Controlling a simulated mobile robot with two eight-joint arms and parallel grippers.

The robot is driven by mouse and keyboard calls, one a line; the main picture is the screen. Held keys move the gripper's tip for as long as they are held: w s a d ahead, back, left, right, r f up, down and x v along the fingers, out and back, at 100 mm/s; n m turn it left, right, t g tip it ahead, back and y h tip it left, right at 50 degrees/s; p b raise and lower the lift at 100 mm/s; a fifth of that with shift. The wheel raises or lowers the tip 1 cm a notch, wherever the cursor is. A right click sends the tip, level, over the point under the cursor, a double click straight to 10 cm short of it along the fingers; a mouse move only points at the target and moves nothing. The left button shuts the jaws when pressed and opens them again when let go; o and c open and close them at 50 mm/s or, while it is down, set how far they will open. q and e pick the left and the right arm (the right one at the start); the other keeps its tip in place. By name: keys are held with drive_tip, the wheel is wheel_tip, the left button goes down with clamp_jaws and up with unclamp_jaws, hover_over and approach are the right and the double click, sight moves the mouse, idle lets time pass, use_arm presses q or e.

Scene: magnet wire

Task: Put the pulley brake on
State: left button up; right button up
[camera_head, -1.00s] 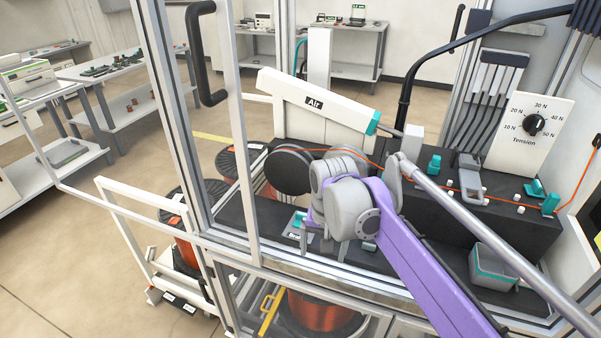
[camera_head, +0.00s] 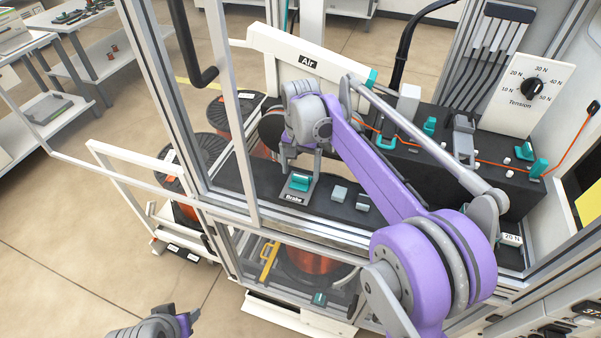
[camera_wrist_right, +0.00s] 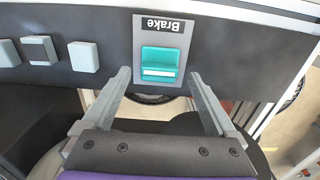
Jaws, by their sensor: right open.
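The brake switch (camera_head: 300,182) is a teal rocker on a grey plate labelled "Brake", on the dark bench top. It also shows in the right wrist view (camera_wrist_right: 162,62), upside down. My right gripper (camera_head: 301,163) is open and empty, pointing down just above the switch. In the wrist view its two fingers (camera_wrist_right: 160,77) stand apart on either side of the teal rocker, with no visible contact. The dark pulley (camera_head: 271,132) is partly hidden behind my right arm. Part of my left arm's end (camera_head: 178,323) shows at the bottom left; its fingers are unclear.
An orange wire (camera_head: 487,163) runs along the dark block with teal clamps. The white air arm (camera_head: 300,62) is behind. Frame posts and an open door (camera_head: 245,150) stand left of my right arm.

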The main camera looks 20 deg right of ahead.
drive_tip(key=shift+s+f, duration=0.1)
drive_tip(key=shift+f, duration=0.65)
drive_tip(key=c, duration=1.4)
drive_tip(key=shift+o, duration=0.2)
